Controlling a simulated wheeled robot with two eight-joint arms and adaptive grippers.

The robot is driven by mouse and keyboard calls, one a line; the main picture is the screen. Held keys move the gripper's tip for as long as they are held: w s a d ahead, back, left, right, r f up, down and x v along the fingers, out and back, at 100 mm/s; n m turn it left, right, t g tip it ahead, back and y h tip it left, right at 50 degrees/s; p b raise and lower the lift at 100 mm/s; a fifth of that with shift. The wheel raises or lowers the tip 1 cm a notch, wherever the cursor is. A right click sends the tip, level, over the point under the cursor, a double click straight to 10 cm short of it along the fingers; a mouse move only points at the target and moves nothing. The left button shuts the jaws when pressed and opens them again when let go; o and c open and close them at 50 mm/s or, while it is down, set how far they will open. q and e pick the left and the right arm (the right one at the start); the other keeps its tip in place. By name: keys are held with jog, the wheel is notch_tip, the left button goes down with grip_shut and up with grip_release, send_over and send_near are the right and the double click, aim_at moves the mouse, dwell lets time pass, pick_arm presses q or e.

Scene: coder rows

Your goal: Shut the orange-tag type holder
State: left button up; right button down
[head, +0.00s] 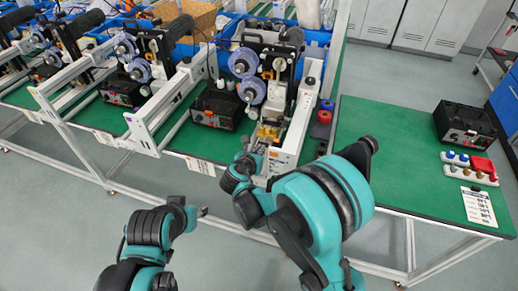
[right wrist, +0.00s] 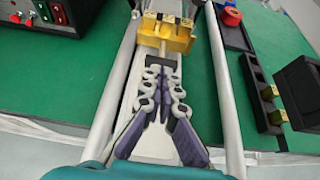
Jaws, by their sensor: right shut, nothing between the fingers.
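A yellow type holder (right wrist: 164,38) with small brass-coloured blocks along its top sits on the pale rail of the machine. It also shows in the head view (head: 266,133), low on the coder at the middle. I cannot make out an orange tag on it. My right gripper (right wrist: 160,75) is shut and empty, its fingertips pointing at the holder's near side, just short of it or touching a narrow grey piece there; I cannot tell which. In the head view the right gripper (head: 250,160) is partly hidden by my own wrist. My left arm shows at lower left, but its fingers do not.
Similar coders with purple-blue reels (head: 243,62) stand in a row to the left. A black control box (right wrist: 58,18) lies left of the rail. Dark trays with a red roll (right wrist: 231,17) lie right. The right green table (head: 385,160) is mostly clear.

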aim_at(266, 138)
jog(key=shift+w, duration=0.2)
jog(key=shift+s, duration=0.1)
jog(key=shift+r, duration=0.1)
jog(key=shift+d, duration=0.1)
jog(key=w, duration=0.2)
jog(key=w+d, duration=0.1)
jog(key=w, duration=0.1)
jog(key=shift+d, duration=0.1)
jog(key=shift+s, duration=0.1)
